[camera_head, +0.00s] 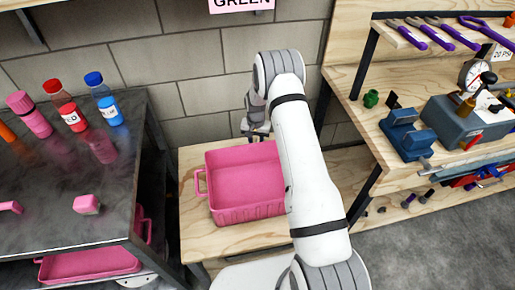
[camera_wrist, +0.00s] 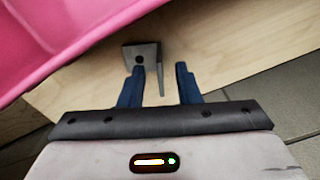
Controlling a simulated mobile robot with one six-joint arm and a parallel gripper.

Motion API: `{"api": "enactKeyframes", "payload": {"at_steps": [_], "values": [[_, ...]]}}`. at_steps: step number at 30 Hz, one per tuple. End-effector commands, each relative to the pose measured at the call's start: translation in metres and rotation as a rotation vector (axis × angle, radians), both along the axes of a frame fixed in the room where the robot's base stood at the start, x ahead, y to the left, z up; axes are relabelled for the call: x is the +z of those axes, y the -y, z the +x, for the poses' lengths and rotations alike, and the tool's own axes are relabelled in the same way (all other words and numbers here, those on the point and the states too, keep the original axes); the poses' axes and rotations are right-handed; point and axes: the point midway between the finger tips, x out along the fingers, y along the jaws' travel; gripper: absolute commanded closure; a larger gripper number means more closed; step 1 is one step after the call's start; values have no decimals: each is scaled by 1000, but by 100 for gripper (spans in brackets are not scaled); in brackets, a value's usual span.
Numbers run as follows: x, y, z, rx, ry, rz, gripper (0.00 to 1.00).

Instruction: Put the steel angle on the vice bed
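The steel angle (camera_wrist: 142,56) stands on the light wooden table in the wrist view. One grey plate with a dark hole shows, and its other leg shows as a thin edge between my fingers. My gripper (camera_wrist: 160,72) is open, with its left fingertip close to the holed plate and a gap right of the thin edge. I cannot tell if it touches. In the head view my gripper (camera_head: 257,132) is small, behind the pink bin; the angle cannot be made out there. The blue vice (camera_head: 405,136) stands on the right workbench. Its bed is too small to make out clearly.
The pink bin (camera_head: 228,209) stands on the small wooden table (camera_head: 195,235) and fills the wrist view's upper left (camera_wrist: 60,30). A grey gauge unit (camera_head: 465,120) stands beside the vice, and a green part (camera_head: 370,99) behind it. A block wall is close behind the table.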

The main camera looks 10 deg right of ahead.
Motion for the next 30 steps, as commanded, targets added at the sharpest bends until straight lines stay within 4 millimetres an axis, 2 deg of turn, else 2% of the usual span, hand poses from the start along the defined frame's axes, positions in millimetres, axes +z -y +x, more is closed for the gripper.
{"api": "enactKeyframes", "payload": {"at_steps": [3,9,20,30], "values": [[-6,0,0,1,1,1,70],[-6,-1,0,1,2,0,70],[-6,-1,0,2,1,0,99],[-6,-1,0,3,2,0,100]]}}
